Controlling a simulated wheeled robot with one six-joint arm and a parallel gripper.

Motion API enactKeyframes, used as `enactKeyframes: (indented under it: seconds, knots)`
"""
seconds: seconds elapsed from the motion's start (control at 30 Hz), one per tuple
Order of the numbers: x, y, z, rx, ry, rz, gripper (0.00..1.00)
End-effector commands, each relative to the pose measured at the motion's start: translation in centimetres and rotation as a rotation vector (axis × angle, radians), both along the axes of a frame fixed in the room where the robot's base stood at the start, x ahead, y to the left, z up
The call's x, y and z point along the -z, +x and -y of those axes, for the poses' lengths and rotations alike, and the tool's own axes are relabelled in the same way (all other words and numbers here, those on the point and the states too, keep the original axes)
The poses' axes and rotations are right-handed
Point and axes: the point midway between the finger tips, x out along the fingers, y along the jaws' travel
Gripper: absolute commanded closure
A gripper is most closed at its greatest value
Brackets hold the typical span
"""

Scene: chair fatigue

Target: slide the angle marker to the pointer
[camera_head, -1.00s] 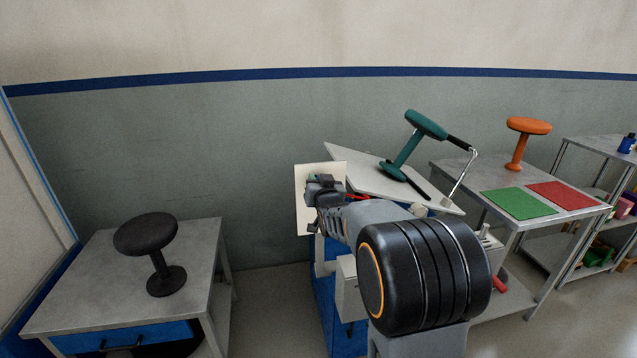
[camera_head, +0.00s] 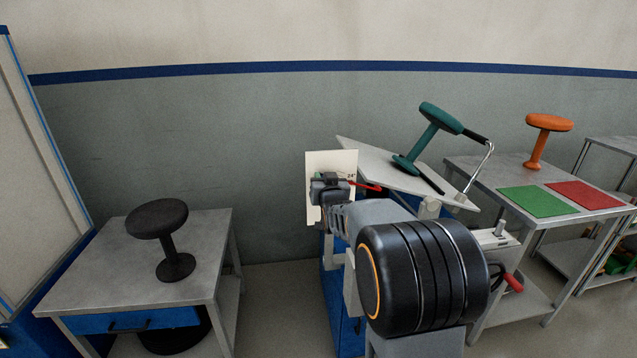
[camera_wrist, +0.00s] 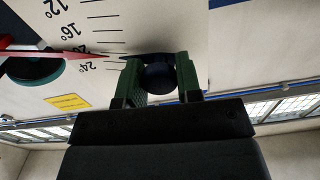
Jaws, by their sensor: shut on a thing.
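A pale scale board (camera_head: 341,161) stands upright in front of my arm in the head view. In the wrist view the board (camera_wrist: 185,20) carries printed degree marks from 12 to 24. The red pointer (camera_wrist: 60,52) reaches in from the left, its tip near the marks between 20 and 24; it also shows in the head view (camera_head: 369,187). The dark angle marker (camera_wrist: 158,78) has a round knob, and its thin tip lies close to the pointer's tip, at about the same level. My gripper (camera_wrist: 160,82) is shut on the knob with its green fingers. In the head view my gripper (camera_head: 328,188) partly hides the board.
A teal stool (camera_head: 428,135) lies tilted on a sloped white plate (camera_head: 375,165) right of the board. A grey table (camera_head: 85,265) with a black stool (camera_head: 165,240) stands left. A bench with green (camera_head: 532,201) and red mats (camera_head: 584,195) stands right.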

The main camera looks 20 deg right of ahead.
Motion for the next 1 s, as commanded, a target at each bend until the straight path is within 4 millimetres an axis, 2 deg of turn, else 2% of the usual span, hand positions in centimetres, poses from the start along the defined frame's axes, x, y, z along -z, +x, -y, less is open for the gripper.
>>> enactKeyframes:
  seconds: [0.17,0.2,0.47,0.77,0.87,1.0]
  knots:
    - [-0.1,0.0,0.0,0.001,0.001,-0.001,1.00]
    - [-0.1,0.0,0.0,0.001,0.001,-0.001,0.67]
    - [-0.1,0.0,-0.1,-0.001,0.001,-0.001,0.42]
    - [-0.2,-0.3,-0.2,-0.002,0.001,0.000,0.42]
    - [-0.1,-1.2,-0.5,-0.002,0.001,0.000,0.42]
    - [-0.2,-3.7,-1.2,-0.002,0.000,0.002,0.42]
